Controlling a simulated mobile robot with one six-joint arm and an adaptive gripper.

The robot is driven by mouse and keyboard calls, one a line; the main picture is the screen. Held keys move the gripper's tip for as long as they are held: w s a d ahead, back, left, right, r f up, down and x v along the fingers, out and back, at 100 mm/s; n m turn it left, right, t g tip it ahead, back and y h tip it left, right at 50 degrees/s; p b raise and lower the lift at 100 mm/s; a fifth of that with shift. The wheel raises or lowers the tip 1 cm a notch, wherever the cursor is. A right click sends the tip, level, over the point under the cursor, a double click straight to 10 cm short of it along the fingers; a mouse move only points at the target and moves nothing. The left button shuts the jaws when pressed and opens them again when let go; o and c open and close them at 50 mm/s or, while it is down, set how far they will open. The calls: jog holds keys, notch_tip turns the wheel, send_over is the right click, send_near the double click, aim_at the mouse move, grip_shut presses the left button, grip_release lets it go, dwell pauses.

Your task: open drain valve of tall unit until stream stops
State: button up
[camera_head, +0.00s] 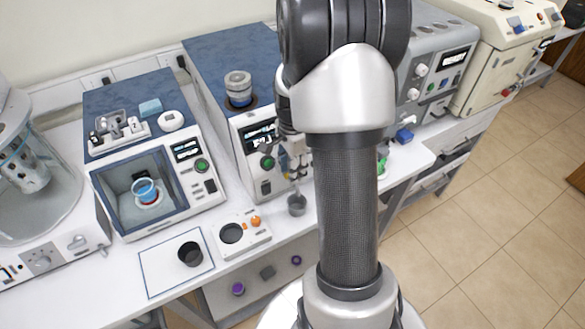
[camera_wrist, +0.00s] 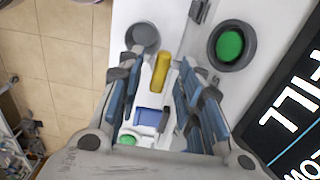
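The tall unit (camera_head: 222,58) has a blue top, a white front with a dark display and a green button (camera_head: 267,162). In the wrist view, a yellow handle (camera_wrist: 160,72), apparently the drain valve, lies between the fingers of my gripper (camera_wrist: 158,100). My gripper is open, with a finger on each side of the handle and no clear contact. A grey cup (camera_head: 297,204) stands below the unit's front; it also shows in the wrist view (camera_wrist: 142,36). I cannot make out a stream. My arm hides part of the unit's front in the head view.
The green button (camera_wrist: 230,44) and dark display sit right of my fingers in the wrist view. A white oven-like unit (camera_head: 195,185) stands to the left. A dark cup (camera_head: 190,254) is on a mat in front. A grey machine (camera_head: 433,60) stands to the right.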

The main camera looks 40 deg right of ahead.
grip_shut()
dwell(0.4)
dwell(0.4)
jog(key=n+p, duration=0.1)
jog(key=n, duration=0.7)
jog(key=shift+n+p, duration=0.3)
jog(key=n, duration=0.4)
jog(key=shift+n, duration=0.3)
jog(key=n+p, duration=0.1)
jog(key=n, duration=0.3)
jog(key=shift+n, duration=0.3)
